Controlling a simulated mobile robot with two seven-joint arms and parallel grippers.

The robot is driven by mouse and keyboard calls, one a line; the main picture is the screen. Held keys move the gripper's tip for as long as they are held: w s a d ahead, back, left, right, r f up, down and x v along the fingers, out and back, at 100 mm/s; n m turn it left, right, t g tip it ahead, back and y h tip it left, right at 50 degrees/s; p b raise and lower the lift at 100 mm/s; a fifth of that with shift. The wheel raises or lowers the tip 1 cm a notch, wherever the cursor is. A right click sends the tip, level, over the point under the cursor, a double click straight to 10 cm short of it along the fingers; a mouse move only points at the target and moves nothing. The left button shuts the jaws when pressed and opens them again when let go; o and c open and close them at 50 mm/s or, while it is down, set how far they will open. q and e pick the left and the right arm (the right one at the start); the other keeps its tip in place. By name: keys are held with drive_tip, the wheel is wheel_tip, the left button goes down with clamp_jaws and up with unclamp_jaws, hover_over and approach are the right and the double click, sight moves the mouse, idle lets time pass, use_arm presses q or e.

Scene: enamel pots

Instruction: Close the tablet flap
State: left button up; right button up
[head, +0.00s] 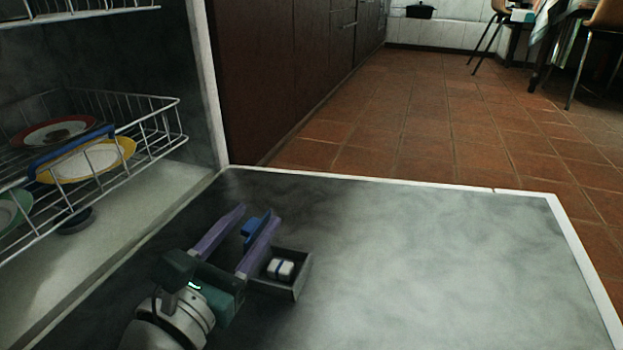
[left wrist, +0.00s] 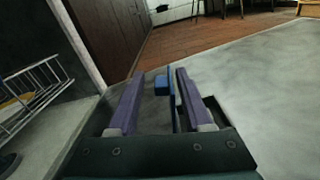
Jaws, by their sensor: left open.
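The tablet compartment (head: 298,284) is a dark open box set in the inner face of the lowered dishwasher door (head: 430,260). A white tablet with a dark blue band (head: 280,269) lies in it. The blue flap (head: 249,230) stands raised at the compartment's left side, partly hidden by a finger. My left gripper (head: 257,212) is open, low over the door, with purple fingers on either side of the flap. In the left wrist view the flap (left wrist: 162,85) shows between the fingers, close to the right one; I cannot tell whether they touch. My right gripper is out of view.
A wire dish rack (head: 150,112) with plates (head: 90,161) is in the dishwasher at left. Dark cabinets (head: 270,70) stand behind the door. The door's right part is clear, with tiled floor (head: 440,120) beyond. Chairs (head: 600,25) are far off at upper right.

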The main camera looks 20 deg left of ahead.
use_arm(q)
drive_tip(key=shift+w+f, duration=0.1)
drive_tip(key=shift+w, duration=0.1)
drive_tip(key=shift+s+d, duration=0.15)
drive_tip(key=shift+s, duration=0.05)
drive_tip(key=shift+w, duration=0.15)
drive_tip(key=c, duration=0.4)
clamp_jaws()
